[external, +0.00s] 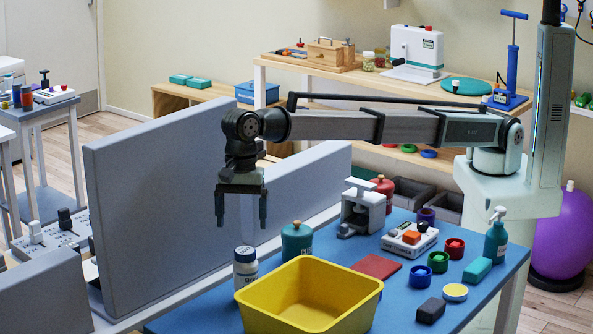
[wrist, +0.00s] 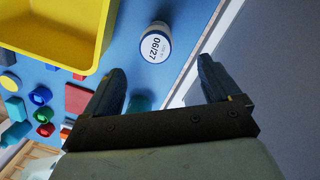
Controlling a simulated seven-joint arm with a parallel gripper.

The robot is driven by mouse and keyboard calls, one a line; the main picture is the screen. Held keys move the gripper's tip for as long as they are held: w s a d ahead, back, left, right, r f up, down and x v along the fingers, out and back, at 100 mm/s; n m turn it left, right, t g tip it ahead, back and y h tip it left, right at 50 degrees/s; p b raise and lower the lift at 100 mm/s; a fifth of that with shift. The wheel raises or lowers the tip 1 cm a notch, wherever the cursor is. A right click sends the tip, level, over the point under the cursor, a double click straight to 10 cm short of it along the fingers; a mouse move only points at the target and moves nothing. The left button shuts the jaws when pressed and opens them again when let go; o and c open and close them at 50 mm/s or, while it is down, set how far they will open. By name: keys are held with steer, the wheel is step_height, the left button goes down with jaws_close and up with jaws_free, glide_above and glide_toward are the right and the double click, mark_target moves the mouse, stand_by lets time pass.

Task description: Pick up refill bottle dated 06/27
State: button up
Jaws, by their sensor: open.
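The refill bottle (wrist: 157,42) shows in the wrist view with 06/27 on its round white top, just beyond the gap between my fingertips. In the external view, a white bottle (external: 246,270) with a dark band stands upright on the blue table, left of the yellow bin; its date is not readable there. My gripper (external: 241,222) is open and empty, pointing down above this bottle and apart from it. In the wrist view, my gripper (wrist: 160,70) has its two fingers spread wide.
A yellow bin (external: 262,312) stands close to the bottle's right. A teal canister (external: 296,243) stands behind it, partly hidden in the wrist view (wrist: 140,103). A grey partition (external: 165,210) rises on the left. Several small items lie on the table's right side.

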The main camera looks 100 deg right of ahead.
mark_target(245, 250)
steer(key=f, duration=0.5)
steer(key=shift+a, duration=0.3)
steer(key=shift+s+a+f, duration=0.1)
steer(key=shift+a+f, duration=0.05)
steer(key=shift+f, duration=0.75)
steer(key=shift+a+f, duration=0.2)
steer(key=shift+f, duration=0.7)
steer(key=shift+s+a+f, duration=0.1)
steer(key=shift+a+f, duration=0.05)
steer(key=shift+f, duration=0.75)
steer(key=c, duration=1.3)
steer(key=shift+r, duration=0.2)
